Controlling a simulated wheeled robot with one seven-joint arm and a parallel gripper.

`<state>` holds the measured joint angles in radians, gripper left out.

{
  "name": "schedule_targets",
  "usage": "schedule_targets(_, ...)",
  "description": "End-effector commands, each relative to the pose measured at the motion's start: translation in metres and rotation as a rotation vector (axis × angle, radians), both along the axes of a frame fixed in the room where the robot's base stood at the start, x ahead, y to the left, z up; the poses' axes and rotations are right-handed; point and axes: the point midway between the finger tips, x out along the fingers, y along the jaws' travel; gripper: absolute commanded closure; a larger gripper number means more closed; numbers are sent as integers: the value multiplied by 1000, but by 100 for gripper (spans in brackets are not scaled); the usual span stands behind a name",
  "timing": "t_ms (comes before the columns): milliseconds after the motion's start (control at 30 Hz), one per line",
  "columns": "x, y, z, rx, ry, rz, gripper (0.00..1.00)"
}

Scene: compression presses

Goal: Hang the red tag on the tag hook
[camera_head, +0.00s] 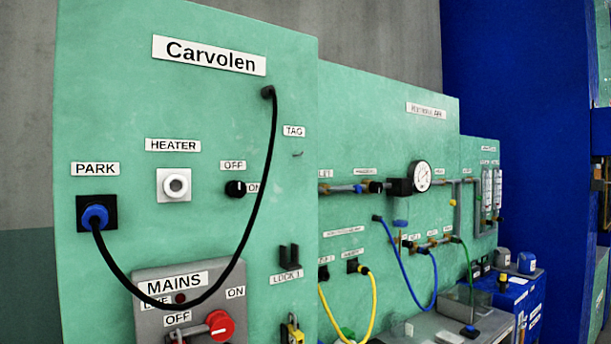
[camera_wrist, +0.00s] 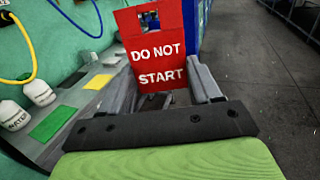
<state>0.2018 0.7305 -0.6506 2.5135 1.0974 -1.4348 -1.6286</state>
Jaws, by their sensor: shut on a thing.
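The red tag (camera_wrist: 157,60) reads "DO NOT START" and shows upright in the wrist view, with a cut-out near its top edge. My gripper (camera_wrist: 164,92) is shut on the tag's lower part. The tag hook (camera_head: 297,154) is a small dark hook on the green panel in the head view, just below the "TAG" label (camera_head: 294,131). Neither my gripper nor the red tag shows in the head view. The hook cannot be made out in the wrist view, so their distance apart cannot be told.
A black cable (camera_head: 270,170) hangs left of the hook. A black lock holder (camera_head: 289,257) sits below it. The mains box has a red knob (camera_head: 220,325). In the wrist view, a bench with a green pad (camera_wrist: 53,123) and white bottles is at left; open floor (camera_wrist: 265,75) is at right.

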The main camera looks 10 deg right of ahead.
Motion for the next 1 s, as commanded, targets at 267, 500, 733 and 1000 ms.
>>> schedule_targets(267,0,0,0,0,0,0,54)
schedule_targets(500,4,3,0,-1,1,11,54)
schedule_targets(733,51,46,-2,-3,3,147,54)
schedule_targets(1000,137,177,2,-7,5,477,54)
